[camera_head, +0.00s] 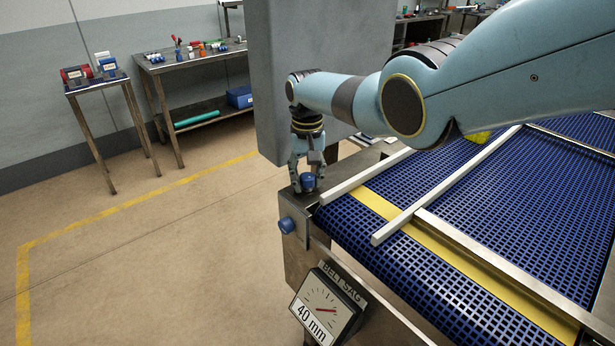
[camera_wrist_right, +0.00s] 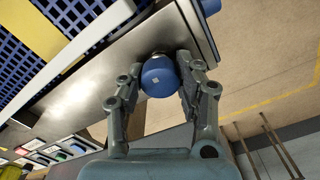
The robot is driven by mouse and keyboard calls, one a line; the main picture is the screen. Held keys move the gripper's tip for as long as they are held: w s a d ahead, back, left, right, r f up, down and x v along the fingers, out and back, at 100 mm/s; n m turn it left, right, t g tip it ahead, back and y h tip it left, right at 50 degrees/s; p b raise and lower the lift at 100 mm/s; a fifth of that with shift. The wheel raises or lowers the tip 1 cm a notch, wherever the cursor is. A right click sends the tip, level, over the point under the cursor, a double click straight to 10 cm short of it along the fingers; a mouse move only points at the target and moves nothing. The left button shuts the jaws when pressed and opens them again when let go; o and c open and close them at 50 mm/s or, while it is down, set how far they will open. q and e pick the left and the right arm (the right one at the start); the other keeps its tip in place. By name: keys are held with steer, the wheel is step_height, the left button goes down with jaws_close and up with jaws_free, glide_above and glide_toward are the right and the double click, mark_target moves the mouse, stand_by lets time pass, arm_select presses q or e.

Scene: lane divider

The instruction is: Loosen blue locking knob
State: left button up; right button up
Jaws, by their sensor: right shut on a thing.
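The blue locking knob (camera_head: 307,182) stands on the metal top at the corner of the conveyor frame. In the right wrist view my right gripper (camera_wrist_right: 160,82) has one finger on each side of the knob. The knob's underside is hidden. My left gripper is in neither view.
A second blue knob (camera_head: 286,225) sits on the side of the frame. A "BELT SAG" gauge (camera_head: 328,305) reads 40 mm. Pale rails (camera_head: 447,186) cross the blue belt (camera_head: 480,251). A grey panel (camera_head: 285,110) stands behind my right gripper. The floor at left is clear.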

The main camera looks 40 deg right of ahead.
mark_target(307, 175)
steer(key=shift+f+n, duration=0.1)
steer(key=shift+n, duration=0.5)
steer(key=shift+s, duration=0.1)
steer(key=o, duration=1.2)
step_height(307, 175, up, 12)
stand_by(0.3)
